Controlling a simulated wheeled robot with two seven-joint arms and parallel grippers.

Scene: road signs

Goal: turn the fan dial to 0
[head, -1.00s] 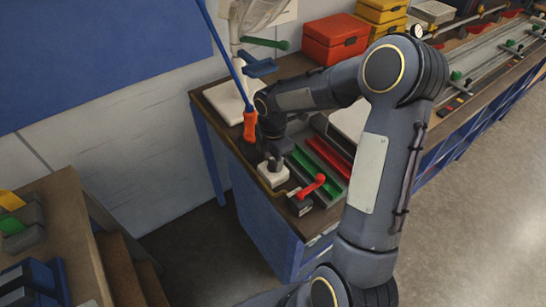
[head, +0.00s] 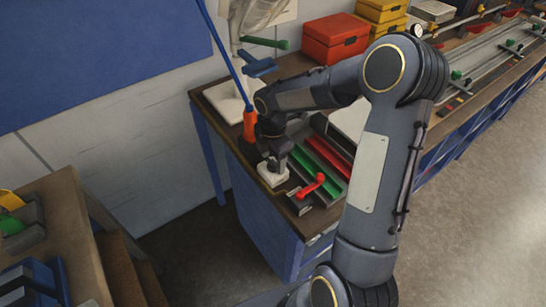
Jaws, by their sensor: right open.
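A small white block (head: 273,177), which may carry the fan dial, sits near the front left corner of the workbench (head: 232,141). My right gripper (head: 275,165) points down right above it, with its fingertips at or just over its top. The gripper is open. The dial itself and its marks are hidden or too small to read, and I cannot tell whether the fingers touch it. My left gripper is not in view.
A red handle (head: 308,188) lies just right of the white block. Green (head: 305,163) and red (head: 326,153) trays are behind it. An orange-handled tool (head: 249,122) stands close on the left. A red box (head: 335,40) sits farther back.

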